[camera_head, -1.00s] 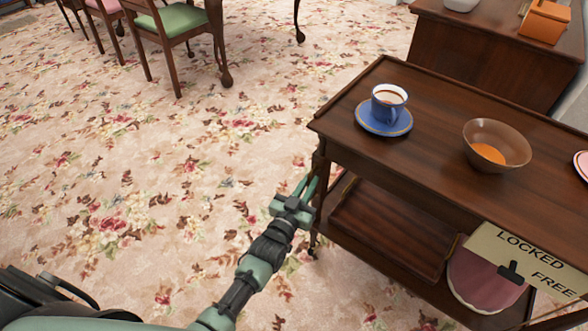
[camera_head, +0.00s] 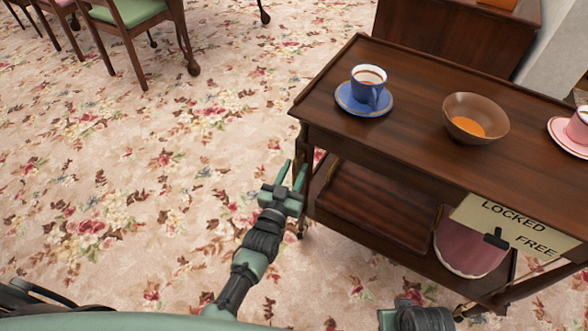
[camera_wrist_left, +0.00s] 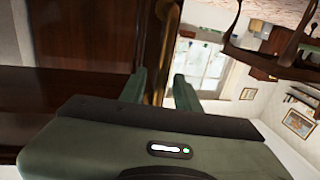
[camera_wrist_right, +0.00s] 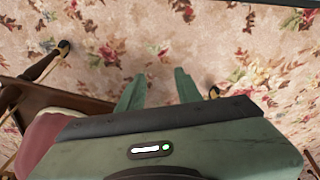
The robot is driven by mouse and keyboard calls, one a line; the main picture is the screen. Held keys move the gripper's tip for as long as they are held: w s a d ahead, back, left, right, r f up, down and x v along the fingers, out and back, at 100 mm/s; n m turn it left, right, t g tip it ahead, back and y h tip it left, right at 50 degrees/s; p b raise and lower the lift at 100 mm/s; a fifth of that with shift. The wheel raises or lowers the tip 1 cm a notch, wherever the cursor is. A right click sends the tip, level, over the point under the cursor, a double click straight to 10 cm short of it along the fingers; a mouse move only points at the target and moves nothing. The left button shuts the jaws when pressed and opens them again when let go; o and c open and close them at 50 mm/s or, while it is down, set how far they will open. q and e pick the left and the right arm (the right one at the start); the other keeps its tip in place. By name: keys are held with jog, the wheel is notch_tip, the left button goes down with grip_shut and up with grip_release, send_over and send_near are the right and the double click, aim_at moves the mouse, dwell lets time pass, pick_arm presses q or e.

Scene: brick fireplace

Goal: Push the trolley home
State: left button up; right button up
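The dark wooden trolley (camera_head: 420,95) stands at the right, with a lower shelf (camera_head: 375,205) and small wheels. A sign (camera_head: 475,213) reading LOCKED and FREE is on its near side, with a black lever (camera_head: 497,240) at the sign's lower edge; I cannot tell which setting it marks. My left gripper (camera_head: 293,173) is open beside the trolley's left corner leg; in the left wrist view a brown post (camera_wrist_left: 163,55) shows between the fingers, contact unclear. My right gripper, partly cut off in the head view, is open and empty over carpet in the right wrist view (camera_wrist_right: 158,88).
A blue cup (camera_head: 367,85) on a saucer, a brown bowl (camera_head: 476,118) with orange contents and a pink cup (camera_head: 579,128) stand on top. A pink rounded object (camera_head: 465,255) sits on the lower shelf. A cabinet (camera_head: 440,35) stands behind. Flowered carpet at left is clear up to the chairs (camera_head: 130,12).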

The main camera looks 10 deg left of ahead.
pick_arm(q)
jog(key=shift+s, duration=0.1)
